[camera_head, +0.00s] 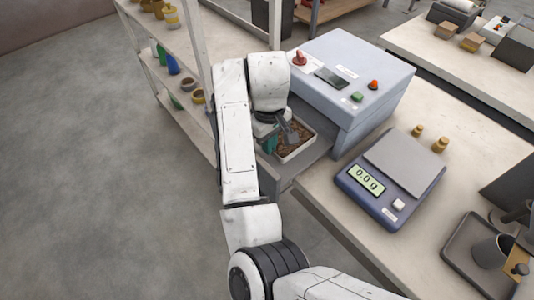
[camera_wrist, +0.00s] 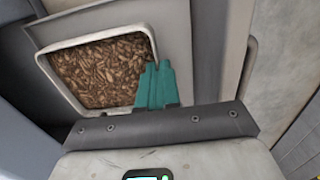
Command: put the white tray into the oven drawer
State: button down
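The white tray (camera_head: 297,152), filled with brown pellets, is at the pulled-out grey drawer (camera_head: 318,165) of the blue-grey oven (camera_head: 345,75). My arm hides its left part in the head view. In the wrist view the tray (camera_wrist: 96,42) lies over the drawer's grey floor (camera_wrist: 176,40); whether it rests on it I cannot tell. My gripper's teal fingers (camera_wrist: 157,84) are close together at the tray's near right rim, and appear shut on that rim. In the head view my gripper (camera_head: 269,143) shows at the tray's left side.
A shelf rack (camera_head: 180,45) with jars stands at the left. The floor (camera_head: 100,160) left of my arm is clear.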

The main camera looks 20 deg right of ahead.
jog(key=shift+w+f, duration=0.2)
jog(key=shift+w, duration=0.15)
jog(key=shift+w+f+p, duration=0.1)
jog(key=shift+f+p, duration=0.35)
jog(key=shift+f, duration=1.3)
jog(key=shift+f, duration=0.1)
jog(key=c, duration=1.4)
grip_release()
jog(key=shift+o, duration=0.2)
notch_tip(320, 180, up, 12)
jog(key=shift+a+r+p, duration=0.1)
jog(key=shift+r+p, duration=0.05)
jog(key=shift+p, duration=0.35)
